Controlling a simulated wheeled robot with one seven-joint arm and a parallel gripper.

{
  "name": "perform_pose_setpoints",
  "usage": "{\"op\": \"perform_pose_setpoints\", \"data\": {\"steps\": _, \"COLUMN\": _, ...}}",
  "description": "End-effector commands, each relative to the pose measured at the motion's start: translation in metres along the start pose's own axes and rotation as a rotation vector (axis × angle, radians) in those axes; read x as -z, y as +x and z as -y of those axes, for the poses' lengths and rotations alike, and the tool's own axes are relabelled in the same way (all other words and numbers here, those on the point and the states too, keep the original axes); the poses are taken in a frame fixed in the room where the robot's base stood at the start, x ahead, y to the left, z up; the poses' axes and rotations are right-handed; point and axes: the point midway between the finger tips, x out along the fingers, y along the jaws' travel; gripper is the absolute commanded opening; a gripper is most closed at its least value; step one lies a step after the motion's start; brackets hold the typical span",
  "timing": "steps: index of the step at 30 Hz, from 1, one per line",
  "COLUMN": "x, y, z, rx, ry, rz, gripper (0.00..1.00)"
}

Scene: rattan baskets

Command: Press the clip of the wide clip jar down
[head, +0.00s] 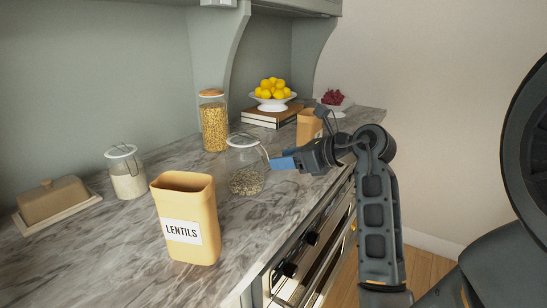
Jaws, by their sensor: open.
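A wide glass clip jar (246,168) with seeds or grain in its bottom stands on the marble counter (130,245), behind and to the right of the lentils canister. Its wire clip (264,153) shows on its right side, facing my gripper. My gripper (282,162) is open and empty, with blue fingertips close to the right of the jar, at the clip's height. I cannot tell whether a fingertip touches the clip. A smaller clip jar (128,177) with pale contents stands farther left.
A yellow lentils canister (187,215) stands open in front of the wide jar. A tall cork-topped jar (213,122) stands behind it. A butter dish (54,202), a lemon bowl (272,104) on books and another canister (309,124) are nearby. Oven fronts (315,245) lie below the edge.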

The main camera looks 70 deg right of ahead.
Motion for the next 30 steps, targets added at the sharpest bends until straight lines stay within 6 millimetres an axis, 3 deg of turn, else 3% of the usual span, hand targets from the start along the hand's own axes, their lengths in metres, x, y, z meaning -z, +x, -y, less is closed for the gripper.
{"op": "perform_pose_setpoints", "data": {"steps": 7, "x": 0.000, "y": 0.030, "z": 0.000, "rx": 0.000, "ry": 0.000, "rz": 0.000, "gripper": 0.49}}
{"op": "perform_pose_setpoints", "data": {"steps": 18, "x": 0.000, "y": 0.037, "z": 0.000, "rx": 0.000, "ry": -0.002, "rz": 0.001, "gripper": 0.49}}
{"op": "perform_pose_setpoints", "data": {"steps": 30, "x": -0.001, "y": 0.037, "z": 0.000, "rx": 0.001, "ry": -0.002, "rz": 0.001, "gripper": 0.12}}
